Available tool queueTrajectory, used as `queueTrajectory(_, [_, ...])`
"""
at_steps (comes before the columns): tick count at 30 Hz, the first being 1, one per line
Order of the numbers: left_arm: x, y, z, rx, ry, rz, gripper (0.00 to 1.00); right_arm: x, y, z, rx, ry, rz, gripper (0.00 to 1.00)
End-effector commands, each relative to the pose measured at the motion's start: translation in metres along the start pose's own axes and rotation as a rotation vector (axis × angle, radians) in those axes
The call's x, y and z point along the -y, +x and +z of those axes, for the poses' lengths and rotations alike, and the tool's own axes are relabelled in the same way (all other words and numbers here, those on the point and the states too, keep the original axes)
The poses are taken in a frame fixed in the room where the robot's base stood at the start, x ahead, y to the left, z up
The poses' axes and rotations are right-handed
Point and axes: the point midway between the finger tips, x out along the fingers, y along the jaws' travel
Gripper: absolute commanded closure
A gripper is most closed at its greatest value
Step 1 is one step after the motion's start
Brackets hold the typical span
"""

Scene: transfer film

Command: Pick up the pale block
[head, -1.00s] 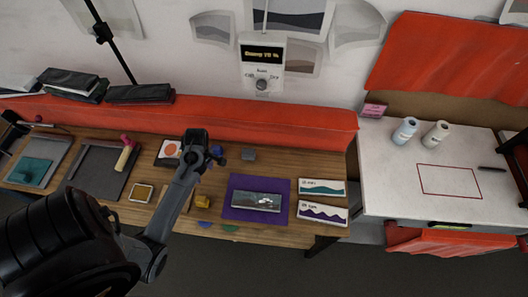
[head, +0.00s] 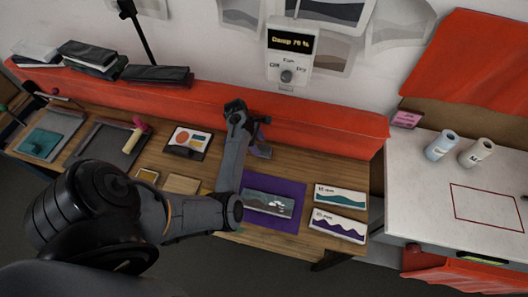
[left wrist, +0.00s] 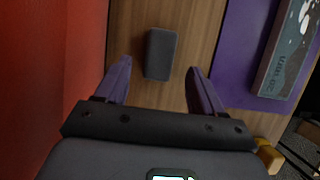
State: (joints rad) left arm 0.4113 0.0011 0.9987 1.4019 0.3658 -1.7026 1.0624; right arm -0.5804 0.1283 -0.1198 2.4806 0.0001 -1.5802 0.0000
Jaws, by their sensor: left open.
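My left gripper (head: 254,135) is over the back of the wooden bench, by the red cloth edge. In the left wrist view its two purple fingers (left wrist: 158,75) are open and empty. A small dark grey block (left wrist: 160,54) lies on the wood just beyond and between the fingertips, apart from them. It also shows beside the gripper in the head view (head: 262,152). A pale flat wooden block (head: 182,184) lies on the bench left of my left forearm, away from the gripper. I cannot tell which of the two blocks the task means. My right gripper is not in view.
A purple mat (head: 286,223) with a picture block (head: 267,203) lies right of the gripper. Two printed cards (head: 340,197) lie farther right. A yellow piece (left wrist: 268,158) shows near the wrist. The red cloth (head: 310,128) borders the bench back.

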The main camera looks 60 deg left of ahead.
Motion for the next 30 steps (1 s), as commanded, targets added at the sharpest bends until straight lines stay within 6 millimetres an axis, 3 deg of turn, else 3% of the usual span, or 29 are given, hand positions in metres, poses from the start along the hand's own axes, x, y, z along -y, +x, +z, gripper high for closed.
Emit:
queueTrajectory(7, [0.0, 0.015, 0.005, 0.001, 0.001, -0.002, 0.32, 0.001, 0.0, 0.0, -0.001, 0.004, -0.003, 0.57])
queueTrajectory(16, [-0.002, 0.051, 0.012, 0.001, 0.0, -0.001, 0.32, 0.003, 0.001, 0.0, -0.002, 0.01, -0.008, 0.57])
queueTrajectory(26, [-0.002, 0.056, 0.012, 0.0, 0.001, 0.0, 0.32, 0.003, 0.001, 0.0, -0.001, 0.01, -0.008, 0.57])
queueTrajectory(30, [-0.002, 0.056, 0.011, 0.0, 0.001, 0.0, 0.5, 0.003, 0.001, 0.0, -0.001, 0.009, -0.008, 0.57])
